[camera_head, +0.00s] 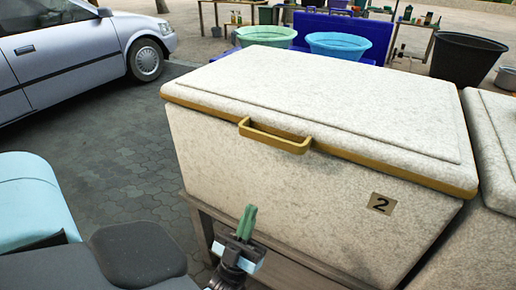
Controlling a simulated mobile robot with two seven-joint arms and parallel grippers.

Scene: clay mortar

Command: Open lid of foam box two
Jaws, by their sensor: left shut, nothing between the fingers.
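The foam box two (285,190) is a large speckled white box with a small "2" plate (381,204) on its front. Its lid (340,95) lies closed on top, edged by a yellow-brown rim. A yellow-brown handle (275,137) sticks out from the front of the lid. My left gripper (247,222) has green fingers and is shut and empty. It points up in front of the box's lower front, below the handle and apart from it. My right gripper is not in view.
The box stands on a wooden bench (275,268). Another foam box (497,150) is close on the right. A silver car (75,50) is parked at the left on the paving. Basins (265,36) and a black tub (467,58) are behind.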

